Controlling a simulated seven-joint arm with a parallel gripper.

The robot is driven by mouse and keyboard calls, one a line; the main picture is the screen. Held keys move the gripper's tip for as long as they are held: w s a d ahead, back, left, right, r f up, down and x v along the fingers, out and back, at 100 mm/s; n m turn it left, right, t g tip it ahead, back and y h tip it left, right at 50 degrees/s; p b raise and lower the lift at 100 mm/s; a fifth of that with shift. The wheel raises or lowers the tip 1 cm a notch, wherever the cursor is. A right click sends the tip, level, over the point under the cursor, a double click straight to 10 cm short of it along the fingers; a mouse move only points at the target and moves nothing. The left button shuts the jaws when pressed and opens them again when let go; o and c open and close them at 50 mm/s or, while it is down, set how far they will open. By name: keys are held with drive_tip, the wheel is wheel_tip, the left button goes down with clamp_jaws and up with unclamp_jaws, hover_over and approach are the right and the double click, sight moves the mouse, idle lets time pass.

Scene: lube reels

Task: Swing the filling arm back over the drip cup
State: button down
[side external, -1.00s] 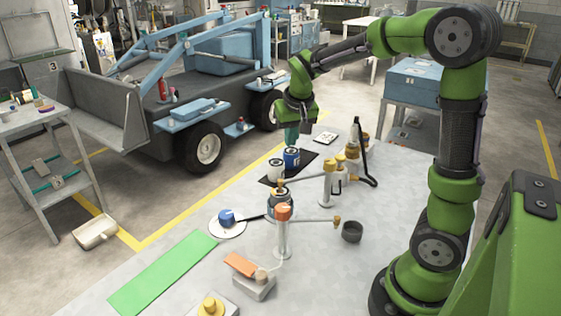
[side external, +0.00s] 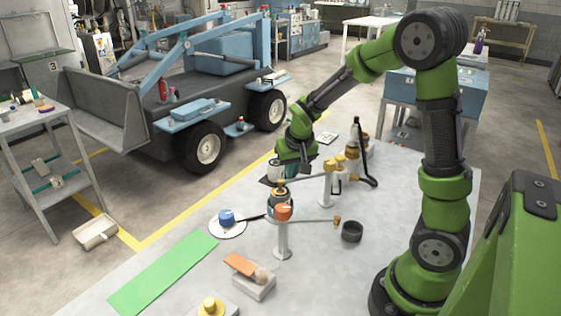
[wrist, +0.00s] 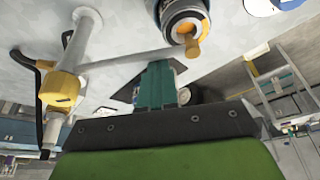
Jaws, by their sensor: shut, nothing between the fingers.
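A filling arm on a yellow-collared post (side external: 327,185) reaches left, its brass nozzle over a dark jar with an orange-edged mouth (side external: 280,203). In the wrist view the arm (wrist: 130,58) and its nozzle (wrist: 191,46) cross above that jar (wrist: 182,14). A second, orange-topped post (side external: 283,232) carries an arm pointing right, its nozzle (side external: 337,222) just left of a dark round cup (side external: 351,232), perhaps the drip cup. My gripper (side external: 306,168) is shut and empty, low beside the first arm. Its teal fingers (wrist: 157,82) appear close to that arm; I cannot tell whether they touch.
A blue-capped item on a white plate (side external: 227,222) lies left. The table's front right is clear.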

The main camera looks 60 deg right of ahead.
drive_tip(key=shift+s+a, duration=0.1)
drive_tip(key=s+d+n+y, duration=0.1)
drive_tip(key=s+n+y, duration=0.4)
drive_tip(key=s+n, duration=1)
drive_tip(key=shift+s+n+g, duration=0.2)
drive_tip(key=shift+n+g, duration=0.1)
drive_tip(key=shift+n, duration=0.8)
drive_tip(key=shift+d, duration=0.25)
